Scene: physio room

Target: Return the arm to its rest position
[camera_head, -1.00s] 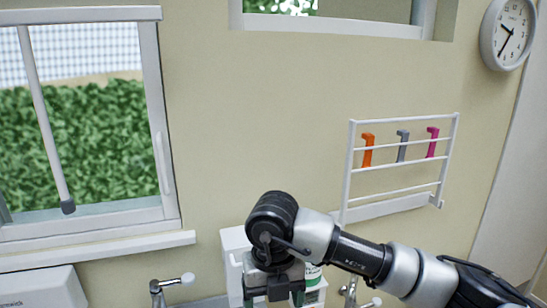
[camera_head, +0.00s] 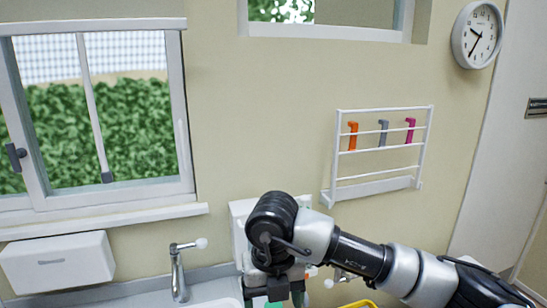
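My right arm comes in from the lower right and reaches toward the wall above the sink counter. Its gripper (camera_head: 277,290) points down at the bottom edge of the picture, in front of a white wall dispenser (camera_head: 238,212). Its fingertips are cut off or dark, so I cannot tell whether it is open or shut. A little green shows by the gripper, too hidden to name. My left arm and gripper are not in view.
A tap (camera_head: 179,272) stands over a white basin (camera_head: 218,303) left of the gripper. A white paper-towel box (camera_head: 58,262) hangs below the window. A white wall rack (camera_head: 378,152) holds orange, grey and pink items. A yellow rim (camera_head: 358,304) shows at the bottom.

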